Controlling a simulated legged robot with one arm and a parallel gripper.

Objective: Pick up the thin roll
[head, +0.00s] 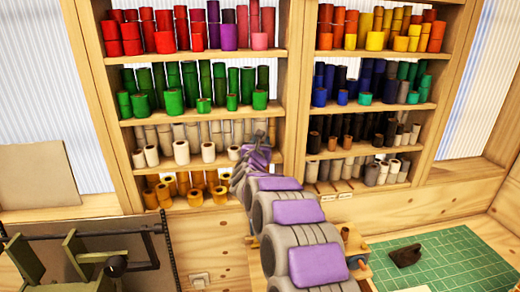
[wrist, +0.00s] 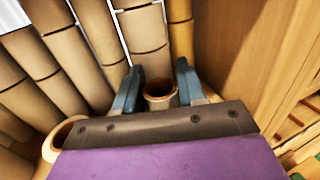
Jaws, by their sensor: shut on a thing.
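A thin tan roll (wrist: 160,102) with an open hollow end stands between the two blue-grey fingers of my gripper (wrist: 158,88) in the wrist view. The gripper is shut on this roll. Its lower part is hidden behind the dark edge and purple cover of my wrist. In the head view, my arm reaches forward to the third shelf of the left rack, at the right end of the row of white and beige rolls (head: 208,152). The held roll cannot be made out clearly there.
Taller beige rolls (wrist: 148,35) stand close behind and to the left. A wider roll (wrist: 62,135) is at lower left. A wooden upright (wrist: 235,45) is close on the right. Coloured rolls fill the other shelves. A green cutting mat (head: 455,262) lies at lower right.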

